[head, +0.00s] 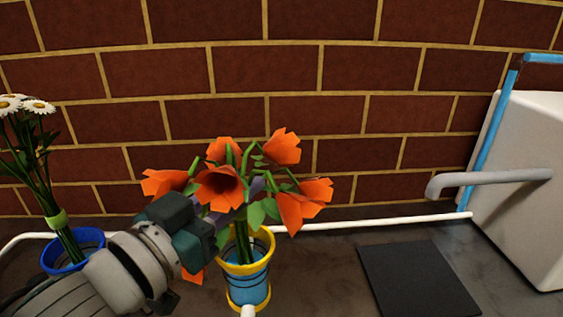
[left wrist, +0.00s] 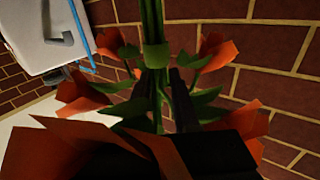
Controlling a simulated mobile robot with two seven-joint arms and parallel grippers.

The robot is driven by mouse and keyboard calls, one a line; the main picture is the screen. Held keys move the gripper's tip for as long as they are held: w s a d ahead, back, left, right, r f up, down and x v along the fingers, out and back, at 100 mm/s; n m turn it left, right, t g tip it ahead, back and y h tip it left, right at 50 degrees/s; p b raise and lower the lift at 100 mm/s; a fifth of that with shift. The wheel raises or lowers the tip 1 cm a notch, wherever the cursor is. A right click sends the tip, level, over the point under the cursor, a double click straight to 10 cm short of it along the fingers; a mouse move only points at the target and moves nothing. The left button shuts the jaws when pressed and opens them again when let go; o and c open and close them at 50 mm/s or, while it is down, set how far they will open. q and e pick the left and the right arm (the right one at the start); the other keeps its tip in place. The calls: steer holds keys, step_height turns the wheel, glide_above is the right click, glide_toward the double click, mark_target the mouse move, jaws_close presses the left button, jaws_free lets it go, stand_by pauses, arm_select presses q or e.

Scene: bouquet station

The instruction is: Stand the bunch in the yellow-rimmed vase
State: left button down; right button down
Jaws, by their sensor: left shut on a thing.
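The bunch of orange flowers (head: 219,186) with green stems and leaves is upright over the yellow-rimmed vase. My left gripper (head: 234,202) reaches in from the left and is shut on the bunch just below the blooms. The stems run down into the mouth of the yellow-rimmed vase (head: 249,290), which has a blue body. How deep the stem ends sit is hidden by the vase wall. In the left wrist view the stems (left wrist: 152,22) with a green band (left wrist: 156,56) pass by the dark fingers (left wrist: 181,100). My right gripper is not in view.
A blue-rimmed vase (head: 49,260) with white daisies (head: 38,106) stands at the left, close to my left arm. A dark flat mat (head: 418,282) lies right of the yellow-rimmed vase. A white basin-like block (head: 530,215) with a grey spout (head: 500,177) stands far right. A brick wall closes the back.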

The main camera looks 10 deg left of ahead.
arm_select(q)
steer(key=shift+f, duration=0.35)
stand_by(0.3)
steer(key=c, duration=0.6)
jaws_free()
